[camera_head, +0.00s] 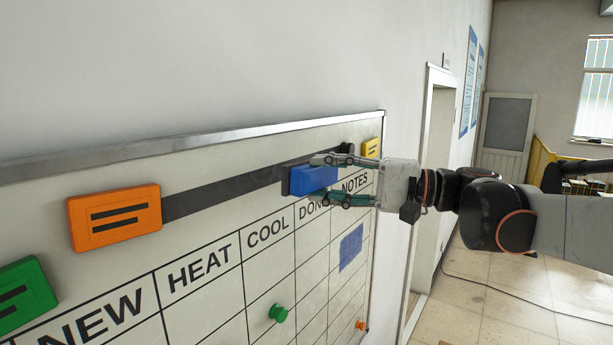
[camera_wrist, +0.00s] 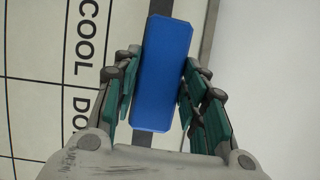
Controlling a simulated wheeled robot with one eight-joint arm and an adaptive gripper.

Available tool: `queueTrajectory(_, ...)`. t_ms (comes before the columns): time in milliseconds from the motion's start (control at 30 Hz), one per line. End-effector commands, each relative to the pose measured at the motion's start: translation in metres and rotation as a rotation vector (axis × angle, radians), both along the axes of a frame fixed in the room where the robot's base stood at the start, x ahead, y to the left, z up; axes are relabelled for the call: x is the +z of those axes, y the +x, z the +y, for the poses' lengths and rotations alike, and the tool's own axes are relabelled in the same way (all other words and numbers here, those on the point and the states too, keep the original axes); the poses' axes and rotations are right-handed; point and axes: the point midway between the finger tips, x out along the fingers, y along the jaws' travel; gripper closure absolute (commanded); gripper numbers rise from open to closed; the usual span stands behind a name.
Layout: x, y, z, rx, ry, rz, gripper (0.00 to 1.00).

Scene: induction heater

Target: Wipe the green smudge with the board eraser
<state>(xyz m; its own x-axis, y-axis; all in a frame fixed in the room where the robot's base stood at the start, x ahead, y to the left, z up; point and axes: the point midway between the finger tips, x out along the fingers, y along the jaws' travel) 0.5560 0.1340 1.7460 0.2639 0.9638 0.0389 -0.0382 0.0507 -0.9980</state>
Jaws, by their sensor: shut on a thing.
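The blue board eraser (camera_head: 312,181) has a dark pad on the side facing the board and is at the dark strip near the board's top right. My gripper (camera_head: 326,179) is shut on it, one finger along its upper side and one along its lower side. In the wrist view the eraser's blue back (camera_wrist: 163,70) sits between the finger pads of my gripper (camera_wrist: 160,90). I cannot tell whether the eraser touches the board. No green smudge can be made out in either view; part of the board is behind the eraser and gripper or out of frame.
The whiteboard (camera_head: 200,230) has columns including NEW, HEAT, COOL and NOTES. It carries an orange block (camera_head: 114,217), a green block (camera_head: 22,295), a yellow block (camera_head: 371,148), a green round magnet (camera_head: 278,313), a small orange magnet (camera_head: 361,326) and a blue patch (camera_head: 351,247). A doorway is right.

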Motion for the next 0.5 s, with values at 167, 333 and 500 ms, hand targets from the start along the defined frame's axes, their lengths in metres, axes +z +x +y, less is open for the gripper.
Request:
queueTrajectory(167, 0.0, -0.0029, -0.0041, -0.001, 0.0, 0.0, 0.8)
queueTrajectory(333, 0.0, -0.0027, -0.0038, -0.001, 0.0, 0.0, 0.8)
queueTrajectory(500, 0.0001, -0.0045, -0.0067, -0.002, 0.0, 0.0, 0.8)
